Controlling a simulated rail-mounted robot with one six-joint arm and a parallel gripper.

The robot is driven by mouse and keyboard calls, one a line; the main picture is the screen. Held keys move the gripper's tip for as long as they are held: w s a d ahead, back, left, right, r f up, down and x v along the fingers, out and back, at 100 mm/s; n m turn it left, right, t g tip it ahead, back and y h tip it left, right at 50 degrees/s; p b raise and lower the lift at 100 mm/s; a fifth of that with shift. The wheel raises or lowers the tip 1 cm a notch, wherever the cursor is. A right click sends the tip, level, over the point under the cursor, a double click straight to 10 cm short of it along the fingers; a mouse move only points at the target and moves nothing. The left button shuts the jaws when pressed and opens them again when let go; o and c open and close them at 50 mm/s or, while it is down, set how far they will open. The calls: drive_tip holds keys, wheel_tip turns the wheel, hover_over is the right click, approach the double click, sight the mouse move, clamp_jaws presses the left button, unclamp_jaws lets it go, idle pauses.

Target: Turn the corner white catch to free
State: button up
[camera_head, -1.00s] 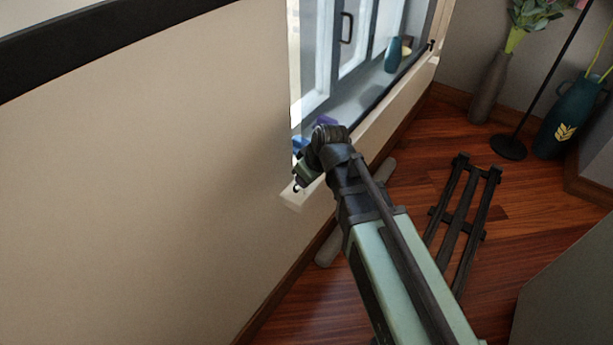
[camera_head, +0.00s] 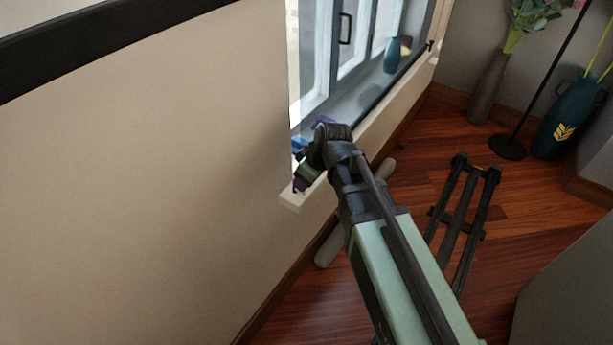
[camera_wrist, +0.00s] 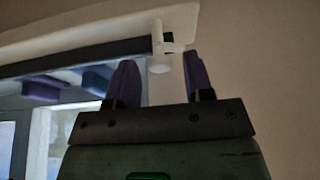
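The white catch (camera_wrist: 159,64) shows in the wrist view at the top, a small post with a rounded knob and a short arm, by the end of a dark bar on a pale ledge. My gripper (camera_wrist: 158,62) is open, its two purple fingers apart on either side of the catch in the picture. I cannot tell whether either finger touches it. In the head view, my gripper (camera_head: 301,186) is at the near lower corner of the window sill (camera_head: 291,202); the catch is not clear there.
The window (camera_head: 340,80) has pale frames, with a teal vase (camera_head: 391,56) and blue and purple items on the sill. A plain beige wall (camera_head: 150,190) is at left. A dark rack (camera_head: 463,220) lies on the wooden floor, and vases stand at the right.

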drive_tip(key=p+v, duration=1)
drive_tip(key=shift+r, duration=0.35)
drive_tip(key=shift+d, duration=0.1)
